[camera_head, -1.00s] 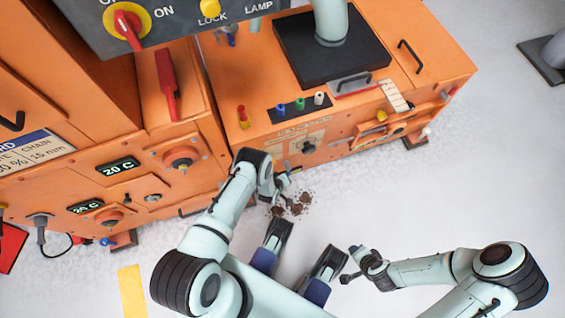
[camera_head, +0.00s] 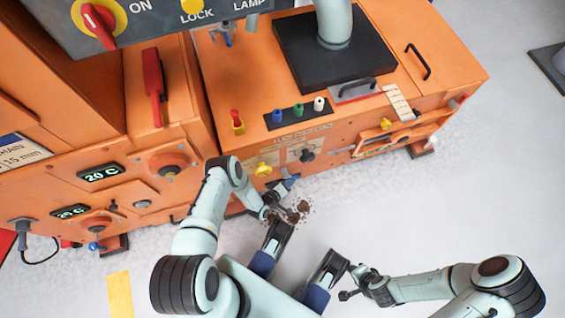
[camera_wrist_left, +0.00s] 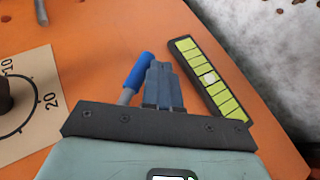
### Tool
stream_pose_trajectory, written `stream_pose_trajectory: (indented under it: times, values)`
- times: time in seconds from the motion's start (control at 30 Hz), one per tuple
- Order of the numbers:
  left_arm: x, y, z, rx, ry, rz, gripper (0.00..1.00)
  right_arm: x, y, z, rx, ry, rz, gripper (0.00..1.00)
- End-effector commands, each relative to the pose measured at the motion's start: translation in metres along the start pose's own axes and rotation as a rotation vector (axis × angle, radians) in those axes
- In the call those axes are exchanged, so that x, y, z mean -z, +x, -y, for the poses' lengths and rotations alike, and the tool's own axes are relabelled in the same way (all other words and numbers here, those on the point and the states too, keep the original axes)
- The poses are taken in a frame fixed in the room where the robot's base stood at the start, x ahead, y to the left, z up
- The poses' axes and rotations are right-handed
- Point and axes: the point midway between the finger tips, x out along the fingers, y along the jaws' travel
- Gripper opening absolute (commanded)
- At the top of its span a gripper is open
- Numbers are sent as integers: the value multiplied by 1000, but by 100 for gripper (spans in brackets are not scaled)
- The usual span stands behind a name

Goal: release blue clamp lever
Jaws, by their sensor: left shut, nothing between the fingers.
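The blue clamp lever shows in the left wrist view as a blue handle (camera_wrist_left: 138,72) on a grey metal rod, against the orange panel. In the head view a small blue part (camera_head: 291,180), likely the same lever, shows on the lower front of the orange cabinet. My left gripper (camera_head: 274,200) is beside it. In the left wrist view my left gripper's fingers (camera_wrist_left: 163,78) are shut and empty, just right of the blue handle; I cannot tell whether they touch. The rod's lower part is hidden behind the gripper. My right gripper (camera_head: 350,292) is away over the floor; its jaws are too small to judge.
A dial plate (camera_wrist_left: 30,112) is left of the handle, and a yellow-green strip (camera_wrist_left: 210,78) is right of it. A yellow knob (camera_head: 263,168) is on the cabinet front near my left forearm. Brown debris (camera_head: 300,210) lies on the floor.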

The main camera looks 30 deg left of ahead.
Motion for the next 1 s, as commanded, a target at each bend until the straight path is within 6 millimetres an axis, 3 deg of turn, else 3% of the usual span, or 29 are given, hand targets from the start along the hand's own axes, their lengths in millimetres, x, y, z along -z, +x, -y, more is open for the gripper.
stream_pose_trajectory:
  times: [1.0]
  values:
    - [-10,1,-20,1,4,1,0,-8,5,-6,-11,7,27,43]
